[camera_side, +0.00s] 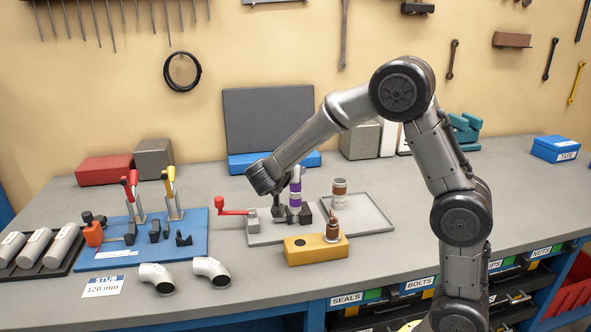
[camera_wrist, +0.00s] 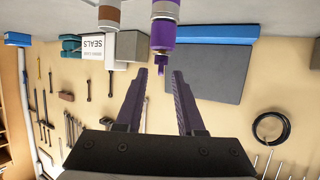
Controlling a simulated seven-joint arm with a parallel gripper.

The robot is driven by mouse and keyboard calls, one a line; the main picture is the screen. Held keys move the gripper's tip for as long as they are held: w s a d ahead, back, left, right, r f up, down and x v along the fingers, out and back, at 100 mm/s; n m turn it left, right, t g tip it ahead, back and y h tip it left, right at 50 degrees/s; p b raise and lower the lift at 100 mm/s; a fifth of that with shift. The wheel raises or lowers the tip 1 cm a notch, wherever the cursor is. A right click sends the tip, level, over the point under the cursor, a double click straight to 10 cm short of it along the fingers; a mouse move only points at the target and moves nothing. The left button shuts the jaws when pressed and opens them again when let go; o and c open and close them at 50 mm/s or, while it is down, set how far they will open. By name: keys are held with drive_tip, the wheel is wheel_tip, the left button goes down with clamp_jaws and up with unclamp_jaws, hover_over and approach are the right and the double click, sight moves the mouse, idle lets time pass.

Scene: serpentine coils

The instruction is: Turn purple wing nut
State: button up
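No wing nut shape is clear in either view. The purple part that shows is an upright purple-and-white cylinder (camera_side: 295,195) on the grey tray, in dark holders. In the wrist view a purple body (camera_wrist: 162,35) comes in from the top, with a gold collar and a narrow purple tip (camera_wrist: 161,71). My gripper (camera_wrist: 160,72) is open, and the tip appears between its two fingertips; I cannot tell whether they touch it. In the side view my gripper (camera_side: 280,205) is beside the cylinder's left, partly hidden by my wrist.
A grey tray (camera_side: 375,219) holds a brown-and-white bottle (camera_side: 339,193). A yellow block (camera_side: 307,255) with a brown bottle is in front. A blue fixture board (camera_side: 190,250) with red and yellow lever clamps is to the left.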

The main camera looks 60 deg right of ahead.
drive_tip(key=shift+x, duration=1.4)
clamp_jaws()
